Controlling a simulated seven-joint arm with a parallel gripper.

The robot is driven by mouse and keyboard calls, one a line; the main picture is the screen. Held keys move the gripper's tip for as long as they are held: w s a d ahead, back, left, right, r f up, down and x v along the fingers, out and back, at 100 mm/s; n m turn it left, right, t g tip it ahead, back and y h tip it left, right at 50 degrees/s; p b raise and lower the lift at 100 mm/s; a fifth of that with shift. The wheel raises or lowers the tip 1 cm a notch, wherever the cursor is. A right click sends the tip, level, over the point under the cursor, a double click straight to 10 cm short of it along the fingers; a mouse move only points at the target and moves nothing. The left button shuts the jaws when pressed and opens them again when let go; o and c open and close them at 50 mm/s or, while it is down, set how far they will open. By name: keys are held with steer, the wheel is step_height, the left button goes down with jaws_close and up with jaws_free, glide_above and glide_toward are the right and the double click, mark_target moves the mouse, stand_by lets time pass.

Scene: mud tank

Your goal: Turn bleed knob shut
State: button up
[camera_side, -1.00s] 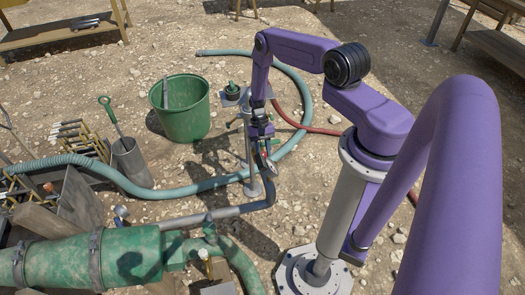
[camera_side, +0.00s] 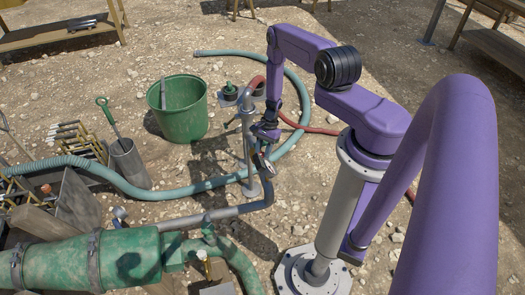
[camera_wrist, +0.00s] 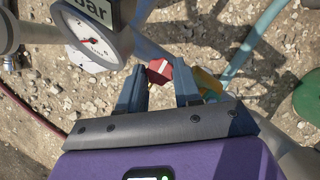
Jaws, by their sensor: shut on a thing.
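The bleed knob appears to be the small red part with a white stripe (camera_wrist: 182,78) in the wrist view. It lies between the blue-grey fingertips of my gripper (camera_wrist: 160,82), which is shut on it. How far the knob is turned cannot be told. In the side view my gripper (camera_side: 265,132) is beside the grey standpipe (camera_side: 248,140), and the knob is too small to make out. A round white-faced pressure gauge marked "Bar" (camera_wrist: 92,42) sits just left of the fingers in the wrist view, with a red needle.
A green bucket (camera_side: 179,122) stands left of the standpipe. A teal hose (camera_side: 205,187) curves around the pipe's foot, and a red hose (camera_side: 318,130) runs right from behind it. A large green pump body (camera_side: 125,258) fills the lower left. Stony ground between is open.

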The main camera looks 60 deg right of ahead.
steer(key=shift+m, duration=0.5)
steer(key=o, duration=1)
steer(key=shift+o, duration=0.2)
